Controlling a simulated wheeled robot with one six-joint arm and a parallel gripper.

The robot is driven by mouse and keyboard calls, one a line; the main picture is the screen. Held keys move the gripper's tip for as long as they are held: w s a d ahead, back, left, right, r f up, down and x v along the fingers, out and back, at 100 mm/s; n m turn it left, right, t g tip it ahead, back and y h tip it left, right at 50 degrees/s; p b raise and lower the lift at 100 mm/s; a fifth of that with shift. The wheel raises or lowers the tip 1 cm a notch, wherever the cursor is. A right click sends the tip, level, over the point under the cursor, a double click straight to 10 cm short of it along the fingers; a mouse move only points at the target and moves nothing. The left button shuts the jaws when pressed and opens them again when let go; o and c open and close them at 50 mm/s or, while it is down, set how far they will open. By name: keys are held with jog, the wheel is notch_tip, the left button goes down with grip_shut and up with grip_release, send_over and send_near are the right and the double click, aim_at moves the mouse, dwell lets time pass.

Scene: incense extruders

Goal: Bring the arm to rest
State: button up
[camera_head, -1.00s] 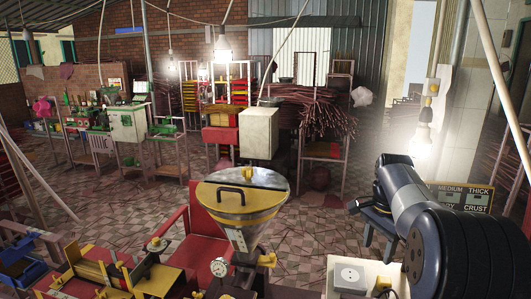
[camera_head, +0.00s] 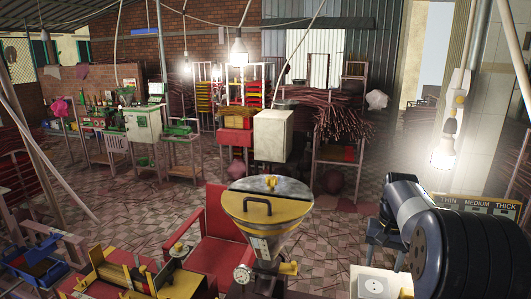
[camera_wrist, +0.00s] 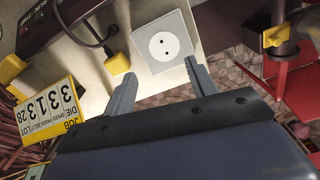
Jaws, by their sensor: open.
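My gripper (camera_wrist: 158,82) shows in the wrist view with its two grey fingers spread apart and nothing between them. Beyond the fingertips is a white wall socket plate (camera_wrist: 163,41) with a round outlet, on a pale panel. I cannot tell how far the fingertips are from it. In the head view my dark arm (camera_head: 432,235) reaches in at the lower right, above the socket plate (camera_head: 378,283). The gripper itself is hidden there.
A steel hopper with a yellow lid (camera_head: 264,208) stands left of my arm, beside a red chair (camera_head: 215,235). A yellow number card (camera_wrist: 52,120) and a yellow plug (camera_wrist: 117,64) lie near the gripper. Patterned floor (camera_head: 140,208) is open behind.

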jog(key=shift+a+f+n, duration=0.1)
jog(key=shift+a+n, duration=0.15)
jog(key=shift+n, duration=0.35)
